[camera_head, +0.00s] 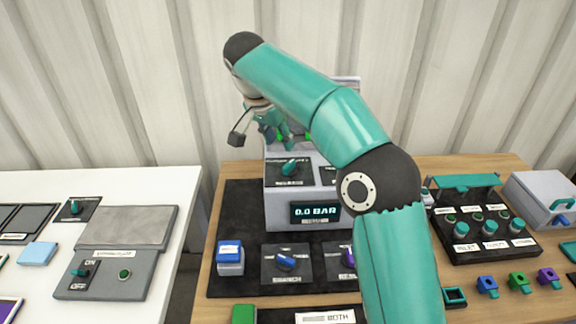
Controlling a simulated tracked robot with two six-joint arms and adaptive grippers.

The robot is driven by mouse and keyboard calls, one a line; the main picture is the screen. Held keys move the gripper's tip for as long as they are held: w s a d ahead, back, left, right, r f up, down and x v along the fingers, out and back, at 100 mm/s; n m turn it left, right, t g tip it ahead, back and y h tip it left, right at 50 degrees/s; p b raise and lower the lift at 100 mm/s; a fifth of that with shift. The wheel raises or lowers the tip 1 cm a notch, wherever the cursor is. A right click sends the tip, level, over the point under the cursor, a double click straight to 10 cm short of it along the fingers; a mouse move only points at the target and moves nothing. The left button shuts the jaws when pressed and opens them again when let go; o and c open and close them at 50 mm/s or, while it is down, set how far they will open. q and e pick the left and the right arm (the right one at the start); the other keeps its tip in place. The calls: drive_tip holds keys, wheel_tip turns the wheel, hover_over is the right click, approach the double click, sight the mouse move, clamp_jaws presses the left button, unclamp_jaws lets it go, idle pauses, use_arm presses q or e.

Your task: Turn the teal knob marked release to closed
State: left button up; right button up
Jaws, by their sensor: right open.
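A teal knob (289,168) sits on a dark plate on the sloped upper face of the grey manifold box (280,205). The small label below it is too blurred to read with certainty. My right arm comes in from the lower right and arches over the box. My right gripper (256,136) is open above and behind the teal knob, apart from it in the picture. One dark fingertip hangs out to the left. My forearm hides the right side of the box and part of a second dark plate (328,176). My left gripper is out of view.
A display (315,212) reads 0.0 BAR. Blue and purple knobs (285,262) lie in front, beside a blue button (230,254). A teal-handled panel (468,184) stands right. The white table (150,183) at left holds other switches. A corrugated wall stands behind.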

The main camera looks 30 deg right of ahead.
sight(289, 164)
drive_tip(key=x, duration=1)
drive_tip(key=shift+d+b, duration=0.1)
drive_tip(key=shift+b, duration=0.2)
clamp_jaws()
drive_tip(key=shift+d, duration=0.1)
